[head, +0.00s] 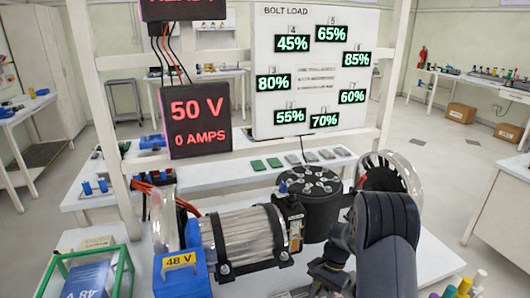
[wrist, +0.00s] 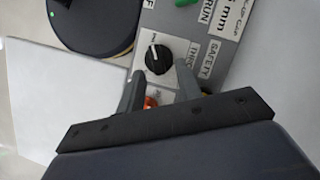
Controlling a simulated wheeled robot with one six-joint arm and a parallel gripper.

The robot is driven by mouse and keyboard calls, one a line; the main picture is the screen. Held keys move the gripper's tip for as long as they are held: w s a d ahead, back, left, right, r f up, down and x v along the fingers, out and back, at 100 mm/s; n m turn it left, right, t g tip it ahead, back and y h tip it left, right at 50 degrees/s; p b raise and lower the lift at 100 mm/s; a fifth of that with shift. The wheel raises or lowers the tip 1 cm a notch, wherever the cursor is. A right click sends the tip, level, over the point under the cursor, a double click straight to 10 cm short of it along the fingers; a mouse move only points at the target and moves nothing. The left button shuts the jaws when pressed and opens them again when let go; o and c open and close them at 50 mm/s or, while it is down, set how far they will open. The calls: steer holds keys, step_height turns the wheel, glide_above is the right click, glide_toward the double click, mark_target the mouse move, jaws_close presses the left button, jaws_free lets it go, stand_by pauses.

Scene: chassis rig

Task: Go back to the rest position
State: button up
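My gripper (wrist: 159,70) shows in the wrist view with its two grey fingers apart and nothing held between them. A grey control panel (wrist: 190,45) lies beyond the fingers. A black rotary knob (wrist: 158,58) on it appears just ahead of, and partly between, the fingertips. I cannot tell whether they touch. A small red part (wrist: 150,102) shows between the fingers. In the head view my dark arm comes in at the lower right, and my gripper (head: 325,276) is low, right of the clear cylinder; its fingertips are hard to make out there.
The bench holds a clear motor-like cylinder (head: 243,237), a black round unit with bolts (head: 309,196), a blue 48 V block (head: 181,274) and a green frame (head: 92,272). A white upright frame carries a bolt-load board (head: 320,100) and a 50 V display (head: 195,118).

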steer(key=m+p, duration=0.1)
steer(key=m, duration=0.1)
steer(key=s+m+t+y+p, duration=0.1)
steer(key=shift+d+m+p, duration=0.2)
steer(key=shift+m+p, duration=0.2)
steer(key=m+p, duration=0.1)
steer(key=m, duration=0.1)
steer(key=m+t+p, duration=0.1)
steer(key=m, duration=0.1)
steer(key=s+m+t+p, duration=0.1)
steer(key=m+p, duration=0.1)
steer(key=shift+d+f+y, duration=0.1)
steer(key=shift+y, duration=0.2)
steer(key=s+d+r+n+b, duration=0.1)
steer(key=s+d+r+b, duration=0.1)
steer(key=r, duration=0.7)
steer(key=shift+s+d+r+b, duration=0.15)
steer(key=shift+d+r+b, duration=0.2)
steer(key=shift+d+b, duration=0.6)
steer(key=shift+d, duration=0.25)
